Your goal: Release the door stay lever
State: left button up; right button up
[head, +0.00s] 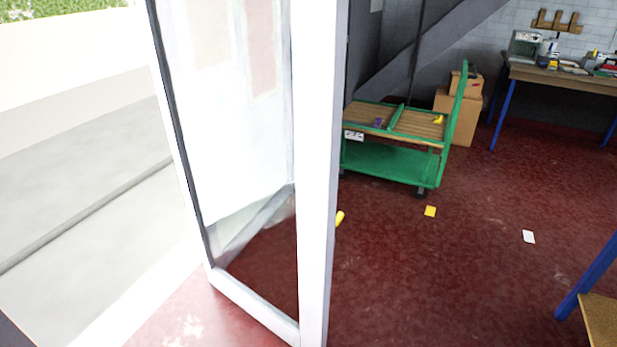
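A white-framed glass door (315,180) stands in the left half of the head view, swung at an angle to the opening. Its glass pane (235,120) shows a pale reflection and, low down, dark red floor. A small rounded yellow piece (340,218) shows just right of the door's edge; most of it is hidden behind the frame, and I cannot tell whether it is the stay lever. No door stay can be made out clearly. Neither of my grippers is in view.
A green cart (390,163) with wooden slats stands beyond the door, with cardboard boxes (455,118) behind it. A blue-legged workbench (560,82) is at the back right. A yellow card (430,211) and a white card (528,237) lie on the open red floor (450,290).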

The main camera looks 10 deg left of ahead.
aim_at(341, 215)
jog(key=i+l+z, duration=0.1)
jog(key=i+z, duration=0.35)
jog(key=i, duration=0.15)
jog(key=i+j+z, duration=0.1)
jog(key=i+z, duration=0.35)
jog(key=i+j+z, duration=0.1)
jog(key=i+z, duration=0.3)
jog(key=i, duration=1.05)
jog(key=i+u, duration=0.15)
jog(key=u, duration=0.25)
jog(key=i+u, duration=0.1)
jog(key=u, duration=0.3)
jog(key=i+l+u, duration=0.1)
jog(key=u, duration=3)
